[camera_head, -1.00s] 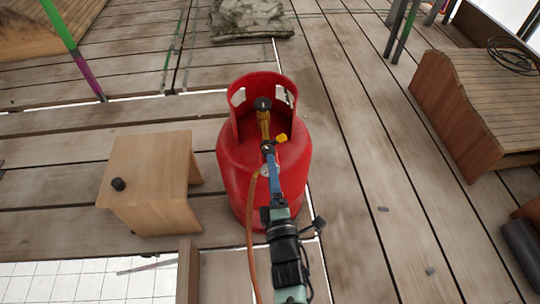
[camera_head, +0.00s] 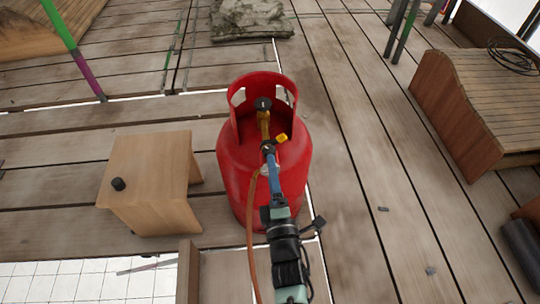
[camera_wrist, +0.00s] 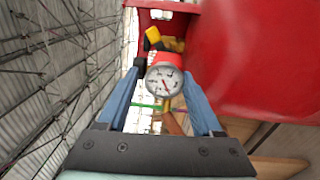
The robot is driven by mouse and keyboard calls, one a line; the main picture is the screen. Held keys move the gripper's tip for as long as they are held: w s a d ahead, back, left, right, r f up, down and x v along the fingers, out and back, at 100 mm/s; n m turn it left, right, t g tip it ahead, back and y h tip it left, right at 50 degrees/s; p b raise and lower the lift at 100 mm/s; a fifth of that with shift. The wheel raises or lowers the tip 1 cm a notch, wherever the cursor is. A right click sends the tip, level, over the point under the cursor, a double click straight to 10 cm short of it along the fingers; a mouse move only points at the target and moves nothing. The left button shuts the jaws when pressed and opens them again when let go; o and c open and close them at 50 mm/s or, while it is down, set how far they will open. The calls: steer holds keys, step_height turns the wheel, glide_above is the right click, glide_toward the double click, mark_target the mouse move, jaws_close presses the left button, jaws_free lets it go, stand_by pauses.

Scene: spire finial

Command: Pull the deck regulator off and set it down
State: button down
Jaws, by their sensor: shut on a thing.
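The red gas cylinder (camera_head: 232,165) stands upright on the wooden deck in the middle of the head view. The regulator shows inside its collar as a brass body (camera_head: 264,122) with a yellow knob (camera_head: 282,137). My gripper (camera_head: 268,149) reaches in from below, its blue fingers shut on the regulator. An orange hose (camera_head: 250,220) hangs from the regulator. Whether the regulator is still seated on the valve is hidden.
A small wooden stool (camera_head: 150,165) with a black knob-like piece (camera_head: 118,184) on top stands left of the cylinder. A slatted wooden bench (camera_head: 490,100) with a coiled cable is at right. A grey rock-like bundle (camera_head: 250,18) lies behind. Deck right of the cylinder is mostly clear.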

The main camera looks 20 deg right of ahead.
steer(key=shift+w+a+r+g, duration=0.3)
steer(key=shift+w+r+g, duration=0.1)
steer(key=shift+w+r, duration=0.3)
steer(key=s, duration=0.2)
steer(key=shift+s+a+f+m+b, duration=0.15)
steer(key=shift+s+m+b, duration=0.15)
steer(key=shift+s+b, duration=0.05)
stand_by(0.4)
steer(key=shift+s+f, duration=0.15)
steer(key=shift+f, duration=0.05)
stand_by(0.4)
steer(key=s+a+r+n+y+p, duration=0.2)
steer(key=s+a+r+p, duration=0.25)
steer(key=a, duration=0.35)
steer(key=s+a+r+n+y+p, duration=0.1)
steer(key=s+a+r+y+p, duration=0.3)
steer(key=a, duration=0.3)
step_height(320, 180, up, 29)
steer(key=s+h+p, duration=0.1)
steer(key=s+p, duration=0.1)
steer(key=p, duration=3.4)
steer(key=shift+s, duration=0.15)
